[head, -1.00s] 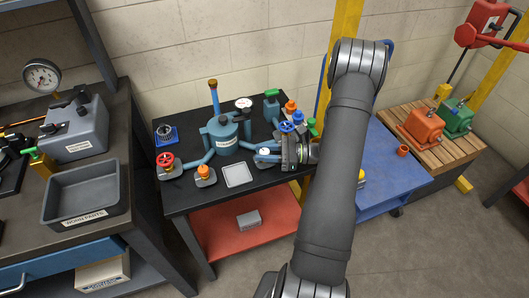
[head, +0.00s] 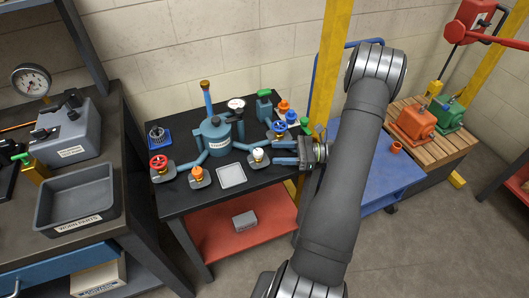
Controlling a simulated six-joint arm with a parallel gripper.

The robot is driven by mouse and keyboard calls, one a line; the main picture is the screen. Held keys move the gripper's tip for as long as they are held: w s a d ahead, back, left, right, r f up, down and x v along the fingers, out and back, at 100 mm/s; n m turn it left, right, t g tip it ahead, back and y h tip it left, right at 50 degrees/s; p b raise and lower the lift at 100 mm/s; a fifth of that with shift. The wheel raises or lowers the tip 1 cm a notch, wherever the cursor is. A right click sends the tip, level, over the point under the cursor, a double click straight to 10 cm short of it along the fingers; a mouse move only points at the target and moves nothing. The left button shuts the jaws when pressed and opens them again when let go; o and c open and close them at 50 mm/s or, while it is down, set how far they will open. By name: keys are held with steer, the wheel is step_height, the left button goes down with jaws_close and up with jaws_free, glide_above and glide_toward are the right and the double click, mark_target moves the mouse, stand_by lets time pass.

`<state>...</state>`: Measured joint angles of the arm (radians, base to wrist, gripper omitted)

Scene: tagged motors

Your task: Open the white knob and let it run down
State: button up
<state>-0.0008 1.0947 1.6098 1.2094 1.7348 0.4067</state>
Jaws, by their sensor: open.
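The white knob (head: 258,154) sits on a brass-coloured valve at the end of a pipe from the blue-grey tank (head: 216,136) on the black table. My gripper (head: 276,153) is open, just right of the white knob, with its fingers pointing left toward it. The fingers look apart from the knob, though the small gap is hard to judge. A shallow light-grey square tray (head: 232,175) lies on the table left of the knob.
Other valves stand close by: a red knob (head: 159,163), an orange knob (head: 197,173) and a blue knob (head: 279,126). A green-topped bottle (head: 264,105) and small orange-capped items stand behind. A yellow post (head: 328,75) rises right of the table. The table's front edge is clear.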

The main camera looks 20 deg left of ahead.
steer(key=v, duration=1)
steer(key=a+r+n+g+h, duration=0.3)
steer(key=a+r+n+h, duration=0.4)
steer(key=a+n+h, duration=0.45)
steer(key=n+t+h, duration=0.6)
steer(key=h, duration=0.1)
glide_toward(258, 150)
steer(key=shift+n, duration=0.25)
steer(key=x, duration=0.8)
steer(key=shift+s+d+f, duration=0.1)
steer(key=shift+s+f, duration=0.05)
steer(key=shift+f, duration=0.1)
steer(key=c, duration=0.9)
steer(key=shift+c, duration=0.2)
